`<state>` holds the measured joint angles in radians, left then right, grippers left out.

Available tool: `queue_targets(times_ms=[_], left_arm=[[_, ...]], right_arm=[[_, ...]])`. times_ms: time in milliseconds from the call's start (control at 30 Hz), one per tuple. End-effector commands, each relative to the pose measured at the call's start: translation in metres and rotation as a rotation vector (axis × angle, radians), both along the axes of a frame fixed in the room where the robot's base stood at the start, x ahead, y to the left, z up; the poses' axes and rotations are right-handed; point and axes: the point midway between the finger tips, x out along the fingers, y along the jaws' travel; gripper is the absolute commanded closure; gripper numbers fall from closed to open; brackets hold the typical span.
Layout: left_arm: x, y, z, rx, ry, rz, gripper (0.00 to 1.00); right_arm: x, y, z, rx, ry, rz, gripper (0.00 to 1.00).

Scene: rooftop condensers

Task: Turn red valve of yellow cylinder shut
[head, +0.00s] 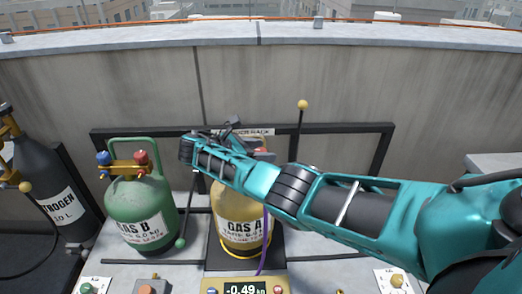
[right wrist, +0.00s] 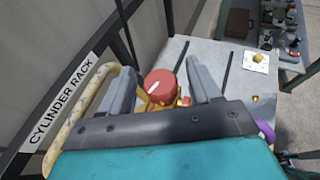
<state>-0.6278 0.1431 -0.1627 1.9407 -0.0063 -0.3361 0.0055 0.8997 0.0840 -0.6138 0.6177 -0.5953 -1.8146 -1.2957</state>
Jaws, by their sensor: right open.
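The yellow cylinder (head: 238,207), labelled GAS A, stands upright in front of the rack, its top mostly hidden by my right arm in the head view. Its red valve (right wrist: 162,85), a round knob with a white mark, shows clearly in the right wrist view. My right gripper (right wrist: 158,82) is open, with one grey finger on each side of the red valve. I cannot tell whether either finger touches it. A pale yellow handle (right wrist: 80,122) curves beside the left finger. My left gripper is not in view.
A green GAS B cylinder (head: 142,212) with blue and red valves stands left of the yellow one. A dark nitrogen cylinder (head: 52,178) is farther left. A scale display (head: 245,289) reads -0.49. A purple hose (head: 264,240) hangs by the yellow cylinder. A concrete wall (head: 120,90) stands behind.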

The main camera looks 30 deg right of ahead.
Motion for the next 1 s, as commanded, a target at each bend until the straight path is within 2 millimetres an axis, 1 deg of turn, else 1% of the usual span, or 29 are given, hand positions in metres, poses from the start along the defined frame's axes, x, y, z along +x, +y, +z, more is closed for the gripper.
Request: queue_targets(times_ms=[167,400,500,600,733,1000], left_arm=[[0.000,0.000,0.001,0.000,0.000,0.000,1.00],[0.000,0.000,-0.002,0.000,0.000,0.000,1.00],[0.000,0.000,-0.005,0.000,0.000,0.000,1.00],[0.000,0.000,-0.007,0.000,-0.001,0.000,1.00],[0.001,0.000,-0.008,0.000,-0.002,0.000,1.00],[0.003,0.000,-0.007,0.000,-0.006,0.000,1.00]], right_arm=[[0.003,0.027,0.012,0.002,-0.003,0.004,0.37],[0.005,0.076,0.031,0.001,-0.002,0.002,0.37],[0.006,0.093,0.038,0.000,-0.002,0.001,0.37],[0.007,0.105,0.043,0.000,-0.001,0.001,0.37],[0.008,0.114,0.047,-0.001,-0.002,0.000,0.37],[0.007,0.115,0.049,-0.001,0.000,-0.001,0.37]])
